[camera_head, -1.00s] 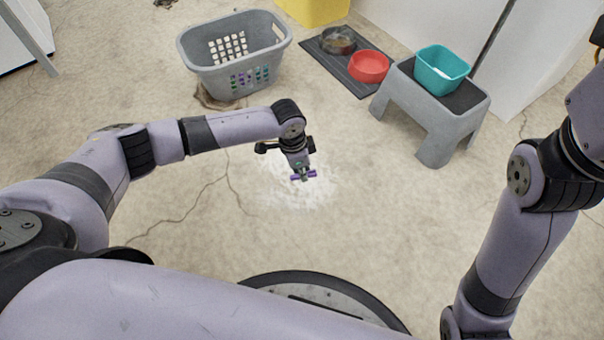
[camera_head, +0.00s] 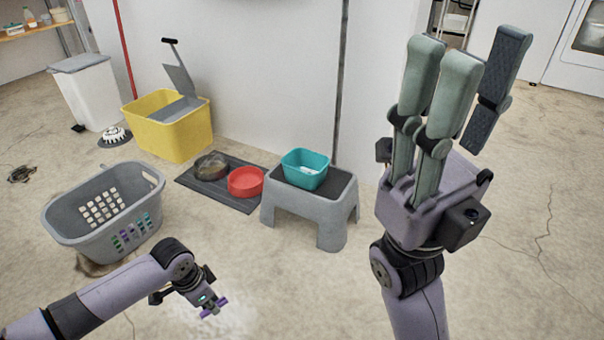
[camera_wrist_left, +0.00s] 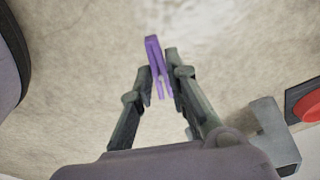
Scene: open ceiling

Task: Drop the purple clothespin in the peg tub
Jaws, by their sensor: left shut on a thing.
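The purple clothespin (camera_wrist_left: 153,55) is held between the fingertips of my left gripper (camera_wrist_left: 159,76) in the left wrist view, its far end sticking out past them. In the head view my left gripper (camera_head: 211,304) is low at the bottom, over bare floor, with purple ends of the clothespin (camera_head: 222,300) showing at its tips. The teal tub (camera_head: 305,171), which I take as the peg tub, stands on the grey step stool (camera_head: 348,197), up and to the right of my left gripper. Something pale lies inside it. My right gripper (camera_head: 484,65) points up, open and empty, at the right.
A grey laundry basket (camera_head: 70,222) with clothespin-coloured patches on its side stands left. A dark mat (camera_head: 236,202) with a red bowl (camera_head: 245,183) and a metal bowl (camera_head: 211,166) lies beside the stool. A yellow bucket (camera_head: 180,135) stands behind. Floor before the stool is clear.

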